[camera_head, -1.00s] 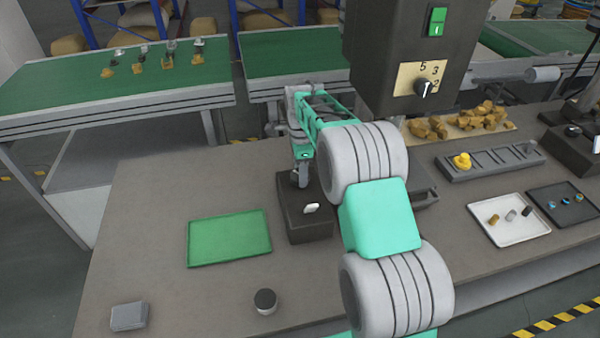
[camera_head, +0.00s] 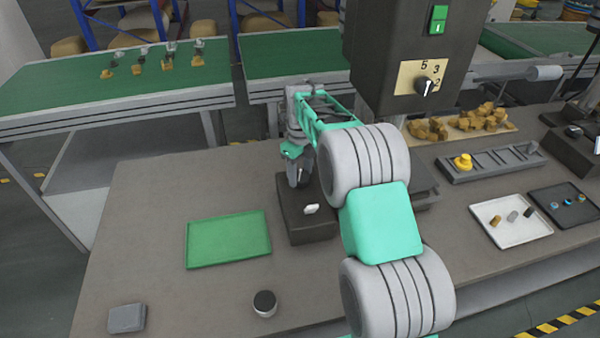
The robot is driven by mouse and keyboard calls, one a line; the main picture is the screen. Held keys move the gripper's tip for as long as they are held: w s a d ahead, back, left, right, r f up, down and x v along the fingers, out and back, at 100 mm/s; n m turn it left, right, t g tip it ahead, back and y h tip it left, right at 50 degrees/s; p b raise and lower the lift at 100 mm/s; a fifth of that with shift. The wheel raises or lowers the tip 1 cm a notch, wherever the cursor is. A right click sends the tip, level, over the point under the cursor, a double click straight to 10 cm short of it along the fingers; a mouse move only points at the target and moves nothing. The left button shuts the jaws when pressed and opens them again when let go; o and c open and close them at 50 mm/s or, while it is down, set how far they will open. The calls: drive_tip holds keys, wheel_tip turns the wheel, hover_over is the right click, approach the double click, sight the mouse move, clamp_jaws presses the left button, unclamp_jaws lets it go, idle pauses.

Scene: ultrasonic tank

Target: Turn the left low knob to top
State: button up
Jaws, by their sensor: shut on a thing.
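A low dark box (camera_head: 310,232) stands on the table left of my arm, with a white switch-like piece (camera_head: 312,209) on its top. My gripper (camera_head: 300,184) points down at the box's top, at its far left part. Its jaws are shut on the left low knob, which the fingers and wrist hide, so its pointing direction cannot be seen. Another knob (camera_head: 427,87), black with a light pointer, sits on a numbered plate on the tall dark machine (camera_head: 385,50), away from my gripper.
A green tray (camera_head: 229,240) lies left of the box. A round dark-topped piece (camera_head: 265,303) and a grey block (camera_head: 127,318) lie in front. A grey rack (camera_head: 490,165) and a white tray (camera_head: 510,232) are at right. The left table is mostly clear.

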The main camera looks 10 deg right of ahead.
sight(300, 176)
drive_tip(key=shift+m, duration=1.1)
drive_tip(key=o, duration=1.4)
drive_tip(key=shift+c, duration=0.2)
wheel_tip(300, 176, up, 8)
drive_tip(key=shift+f+b, duration=0.1)
drive_tip(key=shift+b, duration=0.5)
